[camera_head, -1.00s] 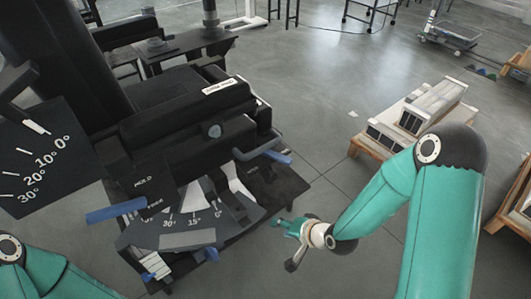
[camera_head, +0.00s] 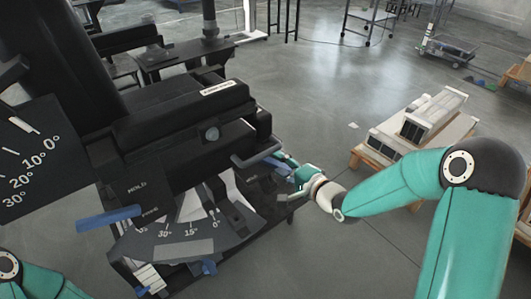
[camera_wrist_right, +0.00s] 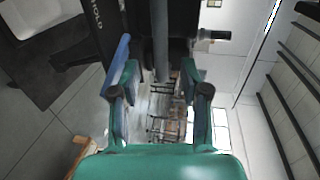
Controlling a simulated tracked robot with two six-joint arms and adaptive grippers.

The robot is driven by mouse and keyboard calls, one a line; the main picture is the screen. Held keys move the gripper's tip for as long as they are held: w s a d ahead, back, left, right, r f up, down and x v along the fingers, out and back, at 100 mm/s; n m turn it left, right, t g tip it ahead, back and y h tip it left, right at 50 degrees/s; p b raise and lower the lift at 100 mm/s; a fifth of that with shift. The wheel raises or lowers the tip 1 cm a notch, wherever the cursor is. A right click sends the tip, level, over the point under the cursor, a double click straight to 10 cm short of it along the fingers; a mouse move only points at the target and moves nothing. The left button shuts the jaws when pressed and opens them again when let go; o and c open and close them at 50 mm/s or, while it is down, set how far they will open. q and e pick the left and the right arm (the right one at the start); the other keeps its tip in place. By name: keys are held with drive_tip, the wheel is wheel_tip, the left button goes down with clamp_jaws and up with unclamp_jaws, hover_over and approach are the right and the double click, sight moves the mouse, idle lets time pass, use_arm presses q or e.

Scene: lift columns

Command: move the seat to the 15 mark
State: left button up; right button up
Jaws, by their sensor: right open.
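The black padded seat (camera_head: 185,110) is on a dark machine at the left of the head view. Below it is a dark scale plate (camera_head: 235,235) with marks including 0°, 15° and 30°. I cannot tell for sure which mark the seat's pointer is at. A blue-ended handle (camera_head: 277,167) juts from the machine's right side, beside a grey bar (camera_head: 258,154). My right gripper (camera_head: 286,164) is open at this handle. In the wrist view, the grey bar (camera_wrist_right: 160,42) appears between its fingers and a blue bar (camera_wrist_right: 118,62) by the left finger. My left gripper is out of view.
A second blue lever (camera_head: 108,218) stands at a HOLD/FREE plate (camera_head: 138,188). Another angle scale (camera_head: 35,160) is at far left. A wooden pallet with white boxes (camera_head: 418,125) is on the floor at right. Floor between machine and pallet is clear.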

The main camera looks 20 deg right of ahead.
sight(264, 154)
drive_tip(key=x, duration=0.8)
drive_tip(key=shift+w+p, duration=0.1)
drive_tip(key=shift+p, duration=0.2)
clamp_jaws()
